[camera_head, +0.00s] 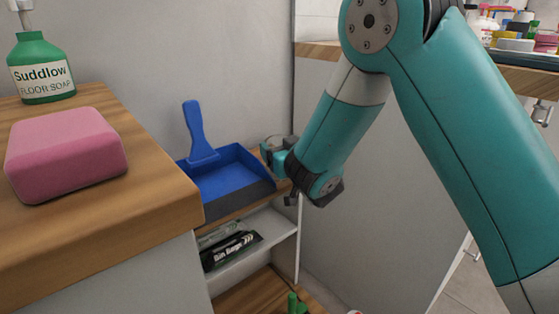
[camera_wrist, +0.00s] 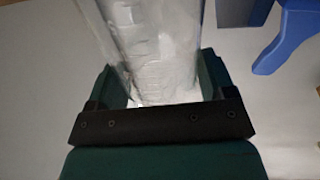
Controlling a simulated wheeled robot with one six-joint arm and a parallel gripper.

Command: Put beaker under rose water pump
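A clear beaker (camera_wrist: 155,50) with faint markings fills the space between the two green fingers of my gripper (camera_wrist: 165,80) in the wrist view. Both fingers appear to touch its sides, so the gripper looks shut on it. In the head view my gripper (camera_head: 278,152) is by the dustpan, near the grey wall, partly hidden by my wrist. The beaker cannot be made out there. No rose water pump can be identified in either view.
A blue dustpan (camera_head: 228,178) lies on a lower wooden surface beside my gripper; a blue part shows in the wrist view (camera_wrist: 292,35). A pink block (camera_head: 66,150) and green floor soap bottle (camera_head: 42,70) stand on the left counter. Bin bags (camera_head: 230,248) lie on a shelf below.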

